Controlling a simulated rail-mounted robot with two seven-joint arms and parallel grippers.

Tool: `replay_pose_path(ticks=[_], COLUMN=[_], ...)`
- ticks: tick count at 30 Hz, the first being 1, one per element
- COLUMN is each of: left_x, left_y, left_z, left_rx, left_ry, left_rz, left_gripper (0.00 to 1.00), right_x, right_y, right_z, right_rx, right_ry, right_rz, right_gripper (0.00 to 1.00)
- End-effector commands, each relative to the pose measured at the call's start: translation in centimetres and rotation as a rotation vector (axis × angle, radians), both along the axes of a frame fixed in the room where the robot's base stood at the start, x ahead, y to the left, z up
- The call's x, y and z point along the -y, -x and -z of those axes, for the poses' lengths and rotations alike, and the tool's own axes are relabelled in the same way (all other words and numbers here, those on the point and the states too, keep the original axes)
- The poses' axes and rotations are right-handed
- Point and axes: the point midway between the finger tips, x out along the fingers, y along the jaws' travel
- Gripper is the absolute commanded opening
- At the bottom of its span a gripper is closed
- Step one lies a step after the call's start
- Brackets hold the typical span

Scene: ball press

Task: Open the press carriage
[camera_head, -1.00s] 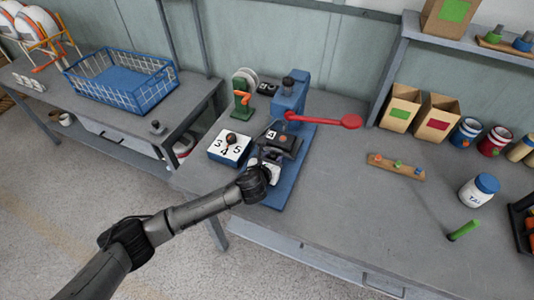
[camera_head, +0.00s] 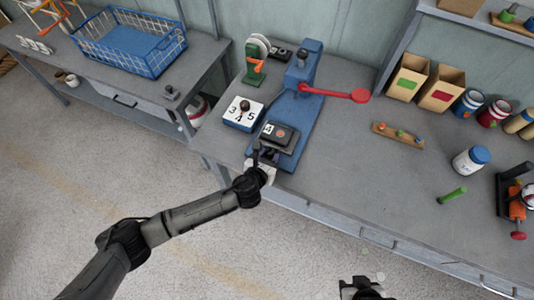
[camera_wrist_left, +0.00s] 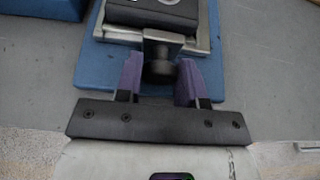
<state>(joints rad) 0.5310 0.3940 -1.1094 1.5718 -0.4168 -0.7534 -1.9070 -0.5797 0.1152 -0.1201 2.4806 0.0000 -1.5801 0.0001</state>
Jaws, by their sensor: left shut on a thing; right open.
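The blue press (camera_head: 305,70) stands on the bench, with a red lever (camera_head: 335,93) reaching right. Its dark carriage (camera_head: 280,137), with a small white label and a round copper-coloured spot on top, sits near the front end of the blue base. My left gripper (camera_head: 265,156) is at the carriage's front. In the left wrist view its purple fingers are on either side of a dark round knob (camera_wrist_left: 160,68) on the carriage front, shut on it. My right gripper (camera_head: 362,287) is open at the bottom edge, partly cut off, away from the press.
A numbered tray (camera_head: 243,113) lies left of the press, with a green reel stand (camera_head: 254,65) behind. To the right are a wooden peg strip (camera_head: 399,135), a white jar (camera_head: 470,160) and a green stick (camera_head: 452,195).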

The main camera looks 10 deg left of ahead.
Motion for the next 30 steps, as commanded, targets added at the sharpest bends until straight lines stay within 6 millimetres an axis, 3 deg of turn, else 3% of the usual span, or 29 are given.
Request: replay_pose_path(ticks=[8,17,23,30], left_x=[0.0,-0.1,-0.7,-2.0], left_y=[0.0,0.2,2.4,6.7], left_z=[0.1,-0.1,-1.2,-3.0], left_rx=[-0.001,-0.001,-0.001,-0.001], left_ry=[-0.001,-0.001,-0.002,-0.003], left_rz=[0.000,0.000,0.002,0.002], left_gripper=[0.59,0.60,0.60,0.60], right_x=[0.0,0.1,0.3,0.3], right_y=[0.0,0.0,0.1,0.1], right_z=[0.0,-0.1,-0.9,-2.1], right_rx=[-0.001,-0.002,-0.002,-0.002], right_ry=[-0.001,0.003,0.010,0.010], right_rz=[0.001,-0.003,-0.007,-0.006], right_gripper=[0.44,0.44,0.44,0.44])
